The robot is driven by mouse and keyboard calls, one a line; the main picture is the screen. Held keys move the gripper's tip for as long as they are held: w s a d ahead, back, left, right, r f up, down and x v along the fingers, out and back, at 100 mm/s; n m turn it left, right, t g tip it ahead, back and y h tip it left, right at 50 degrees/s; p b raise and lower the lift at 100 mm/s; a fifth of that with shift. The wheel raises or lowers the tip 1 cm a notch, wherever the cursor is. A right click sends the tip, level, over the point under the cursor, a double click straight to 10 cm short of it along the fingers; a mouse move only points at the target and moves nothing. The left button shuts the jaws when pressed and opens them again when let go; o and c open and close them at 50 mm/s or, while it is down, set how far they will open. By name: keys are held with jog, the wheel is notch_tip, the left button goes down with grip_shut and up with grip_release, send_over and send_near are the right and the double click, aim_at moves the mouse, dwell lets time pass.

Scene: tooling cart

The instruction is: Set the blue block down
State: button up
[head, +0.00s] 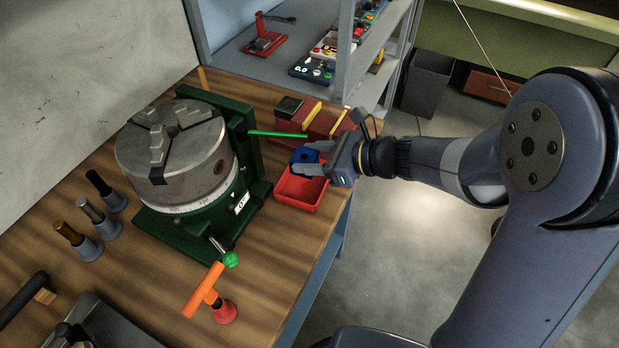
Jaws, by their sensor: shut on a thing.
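The blue block (305,156) is between the fingers of my gripper (307,162), which is shut on it. The gripper reaches in from the right at the bench's right edge. The block is over the back part of a small red tray (297,195). I cannot tell whether the block touches the tray. The gripper's fingers hide part of the block and part of the tray's back rim.
A green rotary table with a grey chuck (178,150) stands left of the tray. A green rod (278,134) and a red vise (312,118) are behind the gripper. An orange-handled tool (205,290) stands in front. Several tool holders (82,238) stand at left.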

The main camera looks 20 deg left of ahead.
aim_at(311, 186)
jog(key=shift+f, duration=2.6)
jog(key=shift+f+b, duration=0.1)
jog(key=shift+b, duration=0.2)
jog(key=shift+f, duration=0.15)
jog(key=o, duration=1.1)
jog(key=shift+r, duration=0.25)
jog(key=shift+d+r, duration=0.1)
jog(key=shift+d, duration=0.15)
jog(key=v, duration=1.1)
jog(key=shift+d, duration=0.3)
